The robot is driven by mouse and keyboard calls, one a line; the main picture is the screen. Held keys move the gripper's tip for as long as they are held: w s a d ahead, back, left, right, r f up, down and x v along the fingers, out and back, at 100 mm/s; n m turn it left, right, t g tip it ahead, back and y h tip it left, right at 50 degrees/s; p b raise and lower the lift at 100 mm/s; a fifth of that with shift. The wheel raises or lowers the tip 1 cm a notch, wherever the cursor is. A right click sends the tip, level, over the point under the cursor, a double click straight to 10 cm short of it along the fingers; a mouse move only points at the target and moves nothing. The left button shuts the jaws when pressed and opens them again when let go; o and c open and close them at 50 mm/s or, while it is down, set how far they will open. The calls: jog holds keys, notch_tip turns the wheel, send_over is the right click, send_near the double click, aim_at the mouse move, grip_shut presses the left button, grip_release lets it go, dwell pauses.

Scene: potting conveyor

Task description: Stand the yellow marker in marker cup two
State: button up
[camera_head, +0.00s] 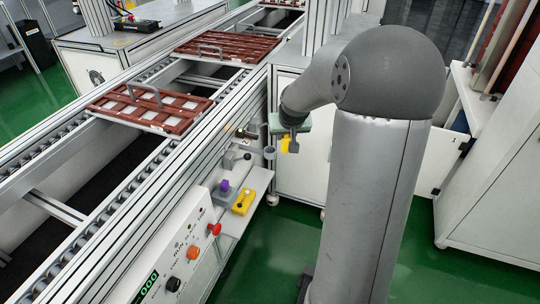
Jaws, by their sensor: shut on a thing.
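My gripper (290,132) hangs below my wrist, to the right of the conveyor's side. A yellow piece (287,146) shows at its fingers, and I take it to be the yellow marker. The gripper is shut on it, and the fingers are small and partly hidden. Just left of the yellow piece is a small round grey-blue cup or ring (269,152) on a bracket. The yellow piece looks close to it, but I cannot tell whether they touch. No number can be read on it, so I cannot tell which cup it is.
A side shelf (258,180) holds a yellow box (243,201) and a grey block with a purple top (224,186). A control panel (180,250) with knobs is in front. Brown trays (150,106) sit on the conveyor. A white cabinet (435,160) stands behind my arm.

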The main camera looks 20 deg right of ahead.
jog(key=w+f+b, duration=0.1)
jog(key=w+f, duration=0.7)
jog(key=w, duration=0.4)
jog(key=shift+d+f+b, duration=0.25)
jog(key=shift+f+b, duration=0.05)
jog(key=shift+f, duration=0.05)
jog(key=f, duration=0.3)
jog(key=shift+w+f+b, duration=0.15)
jog(key=shift+w+b, duration=0.05)
jog(key=shift+b, duration=0.15)
grip_shut()
jog(key=shift+s+f, duration=0.2)
jog(key=shift+f, duration=0.25)
jog(key=o, duration=0.7)
grip_release()
jog(key=shift+w+f, duration=0.1)
jog(key=shift+w, duration=0.1)
jog(key=shift+r, duration=0.6)
jog(key=p+v, duration=0.1)
jog(key=v, duration=1)
jog(key=shift+a+r+p, duration=0.15)
jog(key=shift+r+p, duration=0.1)
jog(key=shift+p, duration=0.15)
